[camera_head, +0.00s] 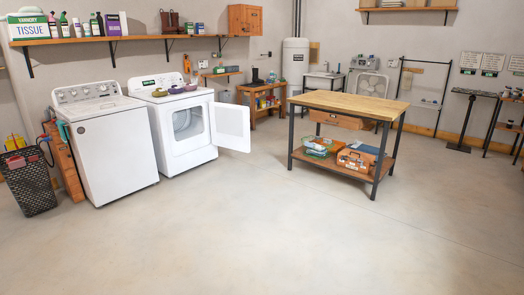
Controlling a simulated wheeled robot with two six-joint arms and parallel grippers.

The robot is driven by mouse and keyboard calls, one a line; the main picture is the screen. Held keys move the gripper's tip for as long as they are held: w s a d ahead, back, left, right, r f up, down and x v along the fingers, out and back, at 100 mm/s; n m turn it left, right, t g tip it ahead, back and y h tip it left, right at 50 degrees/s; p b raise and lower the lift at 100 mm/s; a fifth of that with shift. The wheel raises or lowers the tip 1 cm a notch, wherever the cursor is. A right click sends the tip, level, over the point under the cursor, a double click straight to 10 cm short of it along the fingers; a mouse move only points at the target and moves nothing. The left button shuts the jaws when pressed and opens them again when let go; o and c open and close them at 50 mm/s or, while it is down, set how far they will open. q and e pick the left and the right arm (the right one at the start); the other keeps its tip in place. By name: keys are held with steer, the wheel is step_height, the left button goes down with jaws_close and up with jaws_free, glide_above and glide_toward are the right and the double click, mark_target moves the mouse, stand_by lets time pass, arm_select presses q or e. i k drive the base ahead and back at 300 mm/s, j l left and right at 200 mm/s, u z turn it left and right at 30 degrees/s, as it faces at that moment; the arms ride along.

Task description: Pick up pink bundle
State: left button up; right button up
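I cannot clearly make out a pink bundle. Several small bundle-like items lie on top of the white dryer (181,130), among them an olive one (160,93) and a purplish one (176,90); they are too small to tell what they are. The dryer's door (232,126) stands open to the right, and its dark drum looks empty from here. Neither of my grippers is in view.
A white washer (105,150) stands left of the dryer, with a dark basket (30,182) beside it. A wooden-topped worktable (350,105) with a loaded lower shelf stands right of centre. The concrete floor (260,240) in front is clear.

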mark_target(189, 86)
steer(key=i+j+u, duration=0.1)
steer(key=i+u, duration=0.2)
steer(key=i, duration=0.25)
steer(key=i+u, duration=0.3)
steer(key=i, duration=0.25)
steer(key=i+l+u, duration=0.15)
steer(key=i+u, duration=0.2)
steer(key=i, duration=0.15)
steer(key=i+l+u, duration=0.3)
steer(key=i, duration=0.25)
steer(key=i+z, duration=0.2)
steer(key=i, duration=0.4)
steer(key=i+j+z, duration=0.15)
steer(key=i, duration=0.45)
steer(key=i+j+z, duration=0.2)
steer(key=i, duration=0.35)
steer(key=i+l, duration=0.1)
steer(key=i, duration=0.65)
steer(key=i+l, duration=0.1)
steer(key=i, duration=0.65)
steer(key=i+l+u, duration=0.1)
steer(key=i, duration=0.65)
steer(key=i+l, duration=0.15)
steer(key=i, duration=0.6)
